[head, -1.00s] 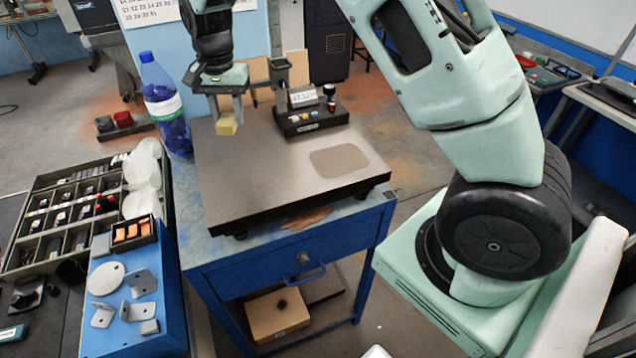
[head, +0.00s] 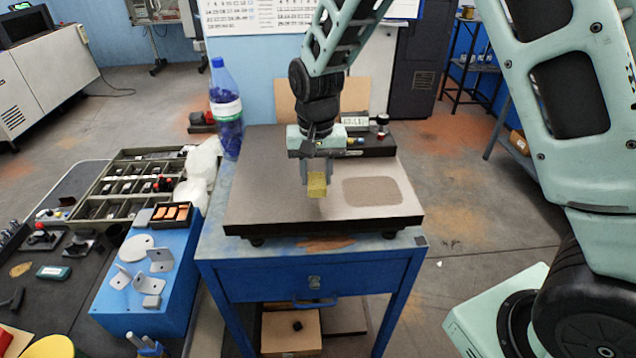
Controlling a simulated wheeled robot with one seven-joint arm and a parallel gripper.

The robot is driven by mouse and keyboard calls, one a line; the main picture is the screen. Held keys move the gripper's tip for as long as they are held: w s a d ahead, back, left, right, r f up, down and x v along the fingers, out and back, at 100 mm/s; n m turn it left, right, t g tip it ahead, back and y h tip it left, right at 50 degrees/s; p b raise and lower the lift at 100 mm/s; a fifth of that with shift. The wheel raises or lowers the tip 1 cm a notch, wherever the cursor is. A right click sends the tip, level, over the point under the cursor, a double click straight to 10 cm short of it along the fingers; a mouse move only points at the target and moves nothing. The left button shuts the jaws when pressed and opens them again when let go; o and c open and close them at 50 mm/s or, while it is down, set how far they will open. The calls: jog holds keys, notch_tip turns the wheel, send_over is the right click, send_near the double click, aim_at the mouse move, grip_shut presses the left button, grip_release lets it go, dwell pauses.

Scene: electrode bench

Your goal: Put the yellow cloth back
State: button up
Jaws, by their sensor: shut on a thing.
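The yellow cloth (head: 317,185) is a small folded yellow piece between the fingertips of my gripper (head: 316,179). My gripper points down and is shut on it. It hangs over the grey plate (head: 265,205), near the plate's middle; whether the cloth touches the plate I cannot tell. A darker rounded patch (head: 372,191) lies on the plate just right of the cloth. The plate rests on a blue table (head: 250,268) with a drawer.
A dark control box (head: 372,148) stands at the plate's back, partly behind my gripper. A blue bottle (head: 226,120) stands left of the plate. A blue block (head: 145,310) with metal brackets and a compartment tray (head: 110,197) are further left. The plate's left half is clear.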

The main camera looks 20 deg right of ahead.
aim_at(316, 176)
jog(key=shift+f+p, duration=0.45)
jog(key=shift+f, duration=1.35)
jog(key=shift+f, duration=0.1)
jog(key=o, duration=1)
jog(key=shift+c, duration=0.2)
